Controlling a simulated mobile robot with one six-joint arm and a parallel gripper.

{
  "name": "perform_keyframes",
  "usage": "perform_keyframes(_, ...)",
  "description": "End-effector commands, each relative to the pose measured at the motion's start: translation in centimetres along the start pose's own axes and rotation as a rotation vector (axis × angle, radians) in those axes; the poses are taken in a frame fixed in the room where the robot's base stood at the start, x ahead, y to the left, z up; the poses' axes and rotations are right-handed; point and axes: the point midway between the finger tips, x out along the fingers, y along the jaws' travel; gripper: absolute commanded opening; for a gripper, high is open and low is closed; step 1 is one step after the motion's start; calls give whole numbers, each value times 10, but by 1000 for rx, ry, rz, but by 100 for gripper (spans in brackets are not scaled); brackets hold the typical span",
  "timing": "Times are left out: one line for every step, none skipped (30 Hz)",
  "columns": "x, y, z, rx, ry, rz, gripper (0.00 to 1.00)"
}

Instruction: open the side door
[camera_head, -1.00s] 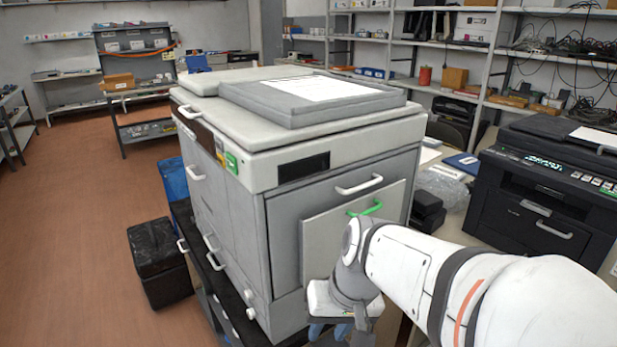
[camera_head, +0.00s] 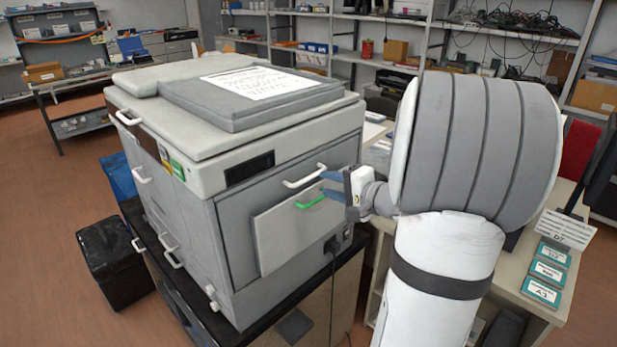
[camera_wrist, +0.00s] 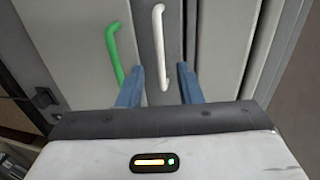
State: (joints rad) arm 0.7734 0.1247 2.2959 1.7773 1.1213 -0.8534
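The grey copier (camera_head: 285,195) has a light inset panel (camera_head: 290,235) with a green handle (camera_head: 311,201) on the side facing me. A white handle (camera_head: 305,176) sits just above it on the darker grey door face. My gripper (camera_head: 332,184) is at the right of these handles with blue fingers pointing at the copier. In the wrist view my gripper (camera_wrist: 160,72) is open, and the white handle (camera_wrist: 160,45) shows between its fingers. The green handle (camera_wrist: 113,52) is left of the left finger. I cannot tell how far the fingertips are from the white handle. Both panels look closed.
A black cable is plugged in at the copier's lower right (camera_head: 331,246). The copier stands on a dark-topped table (camera_head: 330,285). A desk with teal cards (camera_head: 548,272) is at the right. A black bin (camera_head: 113,262) stands at the left; floor beyond is open.

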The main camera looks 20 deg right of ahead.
Motion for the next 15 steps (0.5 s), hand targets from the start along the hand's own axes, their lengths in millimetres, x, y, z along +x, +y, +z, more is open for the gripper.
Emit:
perform_keyframes(9,-1,2,1,-7,2,32)
perform_keyframes(14,-2,2,2,-7,2,32)
perform_keyframes(21,-1,2,3,-7,3,32)
perform_keyframes(26,-1,2,2,-7,3,32)
perform_keyframes(31,-2,2,1,-7,2,32)
perform_keyframes(37,-1,2,2,-7,3,32)
perform_keyframes(42,-1,2,2,-6,2,32)
perform_keyframes(45,-1,2,1,-6,3,32)
perform_keyframes(50,-1,2,1,-5,3,32)
perform_keyframes(52,0,2,2,-5,3,32)
perform_keyframes(55,0,2,2,-5,3,32)
perform_keyframes(57,0,2,1,-5,3,32)
perform_keyframes(59,0,2,1,-4,3,32)
perform_keyframes(60,0,2,0,-4,3,32)
perform_keyframes(61,0,2,0,-3,2,32)
